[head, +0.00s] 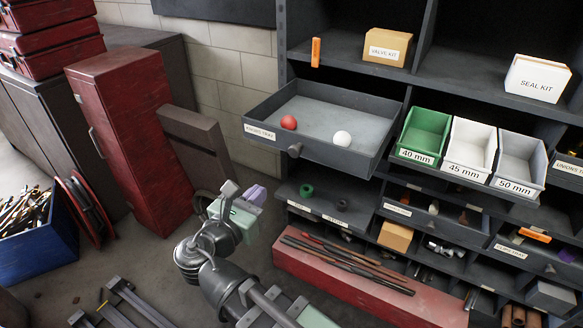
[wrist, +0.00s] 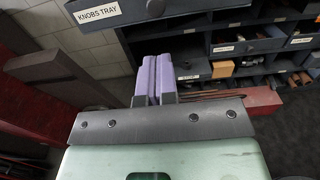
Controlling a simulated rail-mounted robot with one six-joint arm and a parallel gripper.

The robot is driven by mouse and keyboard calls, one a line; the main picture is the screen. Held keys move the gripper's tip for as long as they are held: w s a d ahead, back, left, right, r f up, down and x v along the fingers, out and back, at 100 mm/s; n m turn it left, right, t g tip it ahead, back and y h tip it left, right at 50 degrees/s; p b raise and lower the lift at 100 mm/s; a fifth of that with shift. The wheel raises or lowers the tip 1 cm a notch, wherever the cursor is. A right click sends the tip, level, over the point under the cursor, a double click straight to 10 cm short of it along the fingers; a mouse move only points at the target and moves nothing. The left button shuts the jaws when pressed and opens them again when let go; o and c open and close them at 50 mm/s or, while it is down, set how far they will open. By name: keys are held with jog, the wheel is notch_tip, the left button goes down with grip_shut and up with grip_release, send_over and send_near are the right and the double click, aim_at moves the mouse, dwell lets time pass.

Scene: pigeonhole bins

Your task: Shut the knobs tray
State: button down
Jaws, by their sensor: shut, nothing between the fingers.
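The knobs tray (head: 262,134) is a dark grey drawer that sticks out, open, from the shelf unit in the head view. A red ball (head: 288,122) and a white ball (head: 342,138) lie in it. A round dark knob is on its front. In the wrist view the front of the knobs tray (wrist: 122,14) shows at the top edge, with its label readable. My gripper (head: 255,193) is below and to the left of the tray front, apart from it. Its purple fingers (wrist: 153,72) are together in the wrist view, with nothing between them.
Green, white and grey bins (head: 471,146) stand right of the tray. Lower compartments hold small parts, and another tray (head: 411,213) is below. A long red box (head: 360,284) with rods lies beneath. A red cabinet (head: 130,130) and a leaning brown panel (head: 194,142) are at left.

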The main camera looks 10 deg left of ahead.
aim_at(296, 154)
jog(key=x, duration=1.4)
jog(key=shift+w, duration=0.1)
